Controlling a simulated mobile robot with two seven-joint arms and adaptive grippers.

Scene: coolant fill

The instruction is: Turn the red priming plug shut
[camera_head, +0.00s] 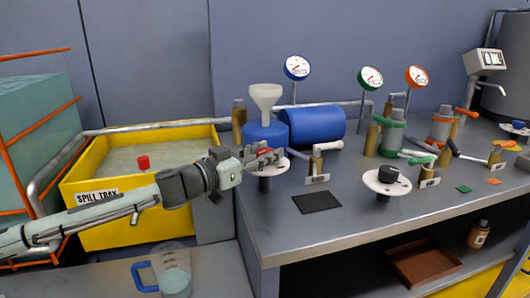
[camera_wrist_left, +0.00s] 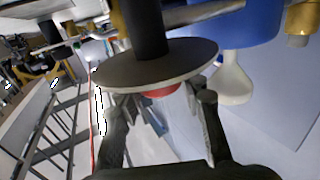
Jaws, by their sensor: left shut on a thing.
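The red priming plug (camera_head: 265,151) sits on a round pale disc (camera_head: 279,167) with a dark post under it, at the left end of the bench. In the left wrist view its red edge (camera_wrist_left: 160,91) shows against the grey disc (camera_wrist_left: 190,62). My left gripper (camera_head: 262,158) reaches in from the left and is shut on the red plug. In the left wrist view its two fingers (camera_wrist_left: 160,108) are on either side of the plug, and most of the plug is hidden. My right gripper is not in view.
A second disc with a black knob (camera_head: 388,175) is to the right. A yellow spill tray (camera_head: 110,238) lies below my left arm. A clear jug (camera_head: 174,272) stands in front.

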